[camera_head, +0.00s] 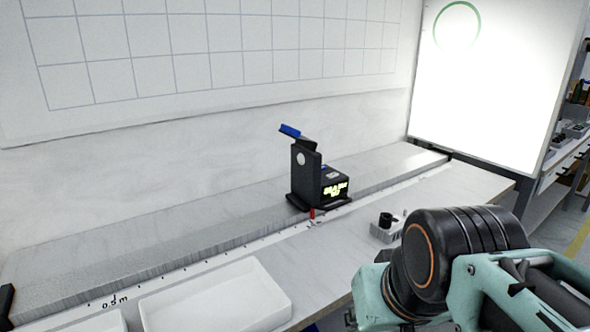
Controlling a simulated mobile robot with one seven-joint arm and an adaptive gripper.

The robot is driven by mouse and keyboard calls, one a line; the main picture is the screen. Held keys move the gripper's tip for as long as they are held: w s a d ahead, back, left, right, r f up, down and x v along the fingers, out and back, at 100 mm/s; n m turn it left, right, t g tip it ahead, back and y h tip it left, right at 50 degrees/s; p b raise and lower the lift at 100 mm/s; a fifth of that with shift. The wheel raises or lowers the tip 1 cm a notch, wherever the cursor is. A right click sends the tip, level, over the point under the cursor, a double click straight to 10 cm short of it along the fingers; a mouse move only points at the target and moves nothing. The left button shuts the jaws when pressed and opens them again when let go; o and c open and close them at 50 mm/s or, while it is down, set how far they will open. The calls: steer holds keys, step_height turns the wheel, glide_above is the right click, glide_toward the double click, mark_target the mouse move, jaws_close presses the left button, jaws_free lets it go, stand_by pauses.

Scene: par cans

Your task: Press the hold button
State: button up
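A black device (306,175) with a tilted blue-ended lever on top and a yellow-lettered label stands on the bench. A small red piece (312,213) sits at its front foot, by the scale line. A small light grey box (386,232) with a black round top part stands to its right, near my arm. I cannot tell which part is the hold button; no button lettering is readable. My arm's black and mint-green links fill the lower right, but my gripper is out of the picture.
A white tray (216,303) lies on the front of the bench, with another partly cut off at lower left. A bright white panel (492,85) stands at the back right. A gridded sheet (210,50) hangs on the wall. The bench right of the black device is mostly clear.

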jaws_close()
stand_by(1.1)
